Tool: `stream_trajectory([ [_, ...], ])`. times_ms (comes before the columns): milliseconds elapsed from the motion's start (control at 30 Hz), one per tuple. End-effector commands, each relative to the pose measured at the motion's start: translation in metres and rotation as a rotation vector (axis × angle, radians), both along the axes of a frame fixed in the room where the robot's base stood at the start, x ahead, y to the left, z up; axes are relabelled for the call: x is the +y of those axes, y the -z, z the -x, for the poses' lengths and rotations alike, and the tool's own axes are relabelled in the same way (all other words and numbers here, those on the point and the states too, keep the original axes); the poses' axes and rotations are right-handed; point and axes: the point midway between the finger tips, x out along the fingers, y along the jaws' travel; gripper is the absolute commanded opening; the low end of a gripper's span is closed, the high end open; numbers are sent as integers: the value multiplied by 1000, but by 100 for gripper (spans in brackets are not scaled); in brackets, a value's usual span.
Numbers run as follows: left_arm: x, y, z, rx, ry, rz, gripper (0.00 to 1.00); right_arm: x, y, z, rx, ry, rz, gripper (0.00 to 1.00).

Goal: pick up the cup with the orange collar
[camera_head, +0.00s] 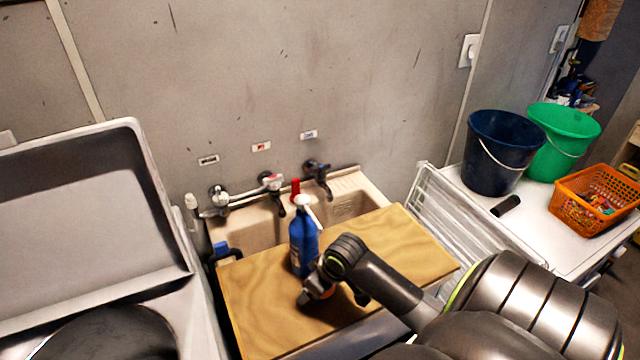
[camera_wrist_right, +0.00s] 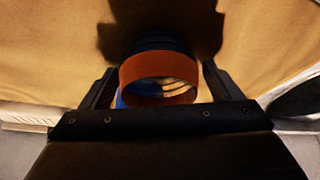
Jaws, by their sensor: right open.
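The cup with the orange collar (camera_wrist_right: 158,70) shows in the right wrist view, between the two fingers of my right gripper (camera_wrist_right: 160,88). Its collar is a wide orange ring with a dark part beyond it and some blue at its left edge. My right gripper is open, with a finger on each side of the cup; I cannot tell whether they touch it. In the head view my right gripper (camera_head: 334,293) is low over the wooden board (camera_head: 400,240), and only a bit of orange shows there. The rest of the cup is hidden by the gripper. My left gripper is not in view.
A blue spray bottle (camera_head: 303,245) with a white top stands just behind my right gripper. A red-topped item (camera_head: 295,186) is behind it. The sink (camera_head: 262,228) with taps lies beyond. Right are a drying rack (camera_head: 440,215), buckets (camera_head: 492,150) and an orange basket (camera_head: 580,215).

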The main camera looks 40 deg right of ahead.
Motion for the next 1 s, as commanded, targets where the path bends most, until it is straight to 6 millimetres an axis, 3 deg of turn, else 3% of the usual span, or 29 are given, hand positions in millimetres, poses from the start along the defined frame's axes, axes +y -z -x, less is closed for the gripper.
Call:
stream_trajectory([
  [267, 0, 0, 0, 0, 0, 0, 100, 0, 2, -1, -1, 0, 0, 82],
  [600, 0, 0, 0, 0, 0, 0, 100, 0, 1, -1, -1, 0, 1, 38],
  [1000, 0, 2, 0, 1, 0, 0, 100, -1, -4, -1, -3, 0, 2, 37],
])
